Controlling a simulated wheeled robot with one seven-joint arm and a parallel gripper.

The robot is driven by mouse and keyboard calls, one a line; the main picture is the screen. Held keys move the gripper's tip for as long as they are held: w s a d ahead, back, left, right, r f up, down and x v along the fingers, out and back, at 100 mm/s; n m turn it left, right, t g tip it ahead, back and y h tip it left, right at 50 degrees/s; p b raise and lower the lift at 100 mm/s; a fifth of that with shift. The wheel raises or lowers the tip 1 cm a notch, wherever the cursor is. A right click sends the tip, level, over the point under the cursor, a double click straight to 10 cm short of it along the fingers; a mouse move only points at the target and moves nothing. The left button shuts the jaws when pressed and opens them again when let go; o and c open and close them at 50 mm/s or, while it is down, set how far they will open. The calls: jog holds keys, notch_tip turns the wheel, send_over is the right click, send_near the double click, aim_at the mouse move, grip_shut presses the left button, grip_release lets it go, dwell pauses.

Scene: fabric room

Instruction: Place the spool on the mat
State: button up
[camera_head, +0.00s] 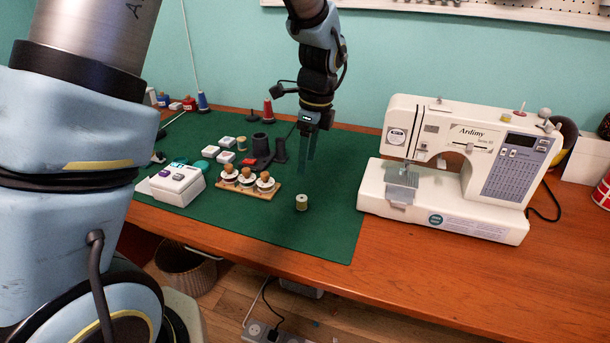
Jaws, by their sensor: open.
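A small pale spool (301,203) stands upright on the green cutting mat (330,228), right of the wooden rack and near the mat's right front part. My gripper (307,168) points down above and behind the spool in the picture, apart from it. Its fingers look thin and partly see-through, open, with nothing between them. The mat lies flat on the wooden table (400,270).
A white sewing machine (465,165) stands on the right. A wooden rack (268,193) with several bobbins, a white box (177,186), small blocks and dark holders (262,145) occupy the mat's left and back. Red and blue thread cones stand at the back. The mat's front right is clear.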

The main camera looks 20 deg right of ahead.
jog(key=w+a+r+n, duration=0.2)
jog(key=a+n, duration=0.9)
jog(key=a, duration=0.5)
jog(key=s+a+n, duration=0.2)
jog(key=a+n, duration=0.5)
jog(key=s+a+n+h, duration=0.1)
jog(key=s+a+n, duration=0.2)
jog(key=a+n, duration=0.4)
jog(key=shift+a+n+t, duration=0.3)
jog(key=shift+a, duration=0.3)
jog(key=shift+s+r, duration=0.1)
jog(key=shift+r, duration=0.05)
